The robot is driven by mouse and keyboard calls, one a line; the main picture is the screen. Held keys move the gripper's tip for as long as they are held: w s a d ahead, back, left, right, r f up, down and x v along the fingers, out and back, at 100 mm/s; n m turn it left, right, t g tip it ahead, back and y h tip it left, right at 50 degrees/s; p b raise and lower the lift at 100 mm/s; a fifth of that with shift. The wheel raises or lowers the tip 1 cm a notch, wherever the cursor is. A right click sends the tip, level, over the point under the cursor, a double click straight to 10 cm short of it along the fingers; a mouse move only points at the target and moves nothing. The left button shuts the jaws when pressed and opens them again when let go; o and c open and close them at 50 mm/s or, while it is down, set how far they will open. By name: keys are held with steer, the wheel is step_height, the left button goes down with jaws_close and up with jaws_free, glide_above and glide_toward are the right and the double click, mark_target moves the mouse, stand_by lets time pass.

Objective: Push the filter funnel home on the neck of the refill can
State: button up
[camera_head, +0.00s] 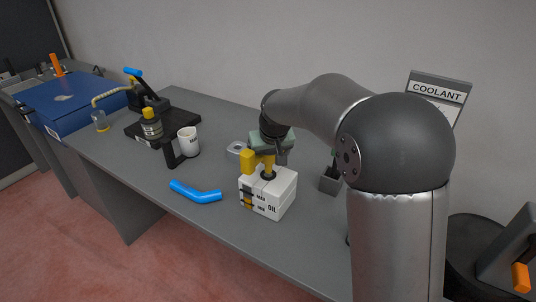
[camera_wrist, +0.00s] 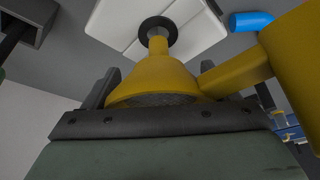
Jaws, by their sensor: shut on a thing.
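The white refill can (camera_head: 268,195), marked OIL with MAX and MIN, stands upright on the grey bench. Its black neck ring (camera_head: 268,175) is on top and also shows in the wrist view (camera_wrist: 158,29). The yellow filter funnel (camera_wrist: 155,76) has a narrow spout pointing at the neck and a thick side handle (camera_head: 249,161). My gripper (camera_head: 271,148) is above the can, shut on the funnel. In the wrist view the spout's end overlaps the ring's opening. How deep it sits is hidden; part of the funnel's cone is above the neck.
A blue bent hose (camera_head: 195,193) lies left of the can. A white mug (camera_head: 188,141) and a black tray (camera_head: 140,124) with a yellow-capped jar (camera_head: 151,125) stand farther left. A grey holder (camera_head: 330,183) is close on the right. The front bench strip left of the can is mostly clear.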

mark_target(268, 166)
steer(key=shift+f+b, duration=1.4)
steer(key=shift+f, duration=0.55)
steer(key=shift+r, duration=0.25)
steer(key=shift+r+p, duration=1.15)
steer(key=shift+r, duration=0.4)
steer(key=shift+f+b, duration=1.2)
steer(key=shift+f, duration=0.45)
steer(key=shift+r+p, duration=1.05)
steer(key=shift+r, duration=0.6)
steer(key=shift+f+b, duration=1.25)
steer(key=shift+f, duration=0.5)
